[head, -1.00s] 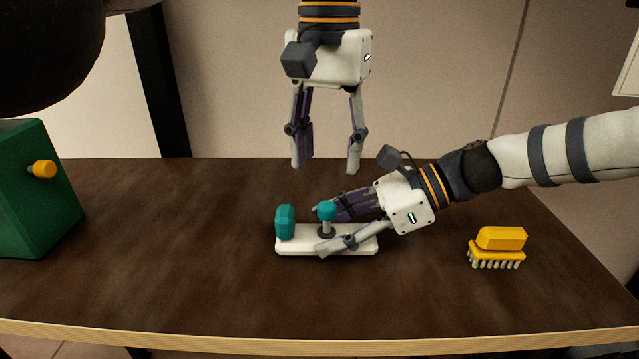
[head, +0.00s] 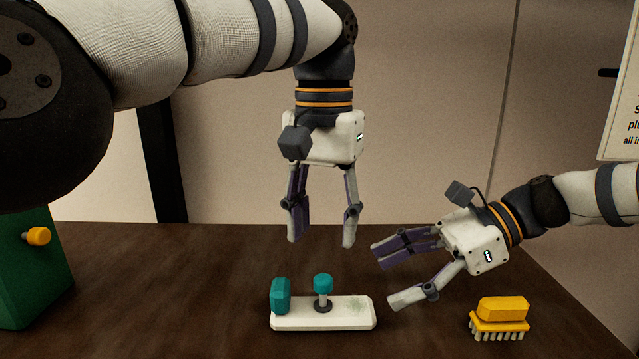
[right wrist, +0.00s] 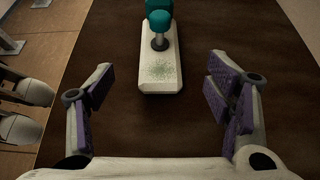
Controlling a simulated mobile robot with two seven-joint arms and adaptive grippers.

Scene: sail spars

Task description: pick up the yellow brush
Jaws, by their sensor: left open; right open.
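The yellow brush (head: 500,318) sits on the dark table at the right in the head view, its pale bristles down. My right gripper (head: 392,278) is open and empty, left of the brush and above it, its fingers pointing left toward the white base. In the right wrist view my right gripper (right wrist: 160,95) has its fingers wide apart with nothing between them. The brush is not in the right wrist view. My left gripper (head: 322,240) is open and empty, pointing down above and behind the white base.
A white base (head: 345,314) with a teal knob (head: 323,284) and a teal block (head: 281,295) lies on the table (head: 160,290); it also shows in the right wrist view (right wrist: 160,75). A green box (head: 35,275) with a yellow knob (head: 38,236) stands at the left.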

